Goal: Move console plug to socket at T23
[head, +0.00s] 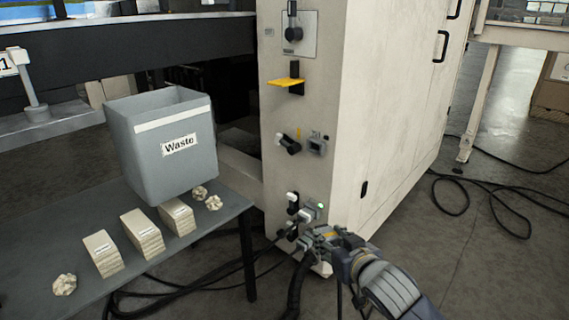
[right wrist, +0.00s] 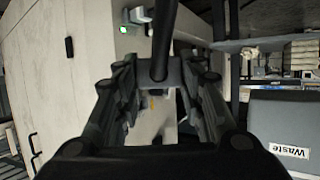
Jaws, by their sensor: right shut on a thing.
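My right gripper (head: 318,238) is low at the front of the cream cabinet (head: 385,110), just below a socket with a green light (head: 311,213). In the right wrist view my right gripper (right wrist: 160,85) is shut on a grey plug (right wrist: 172,72) with a thick black cable (right wrist: 162,40). The plug is mostly hidden by the fingers, and I cannot tell whether it touches a socket. The green light also shows in the wrist view (right wrist: 123,29). Higher up is another grey socket (head: 317,145). No label T23 is legible. My left gripper is not in view.
A grey Waste bin (head: 165,160) stands on a dark table (head: 190,255) with stacked blocks (head: 140,231) and crumpled pieces (head: 64,285). A black switch (head: 288,143) and yellow lever (head: 287,82) stick out above. Black cables (head: 450,190) lie on the floor.

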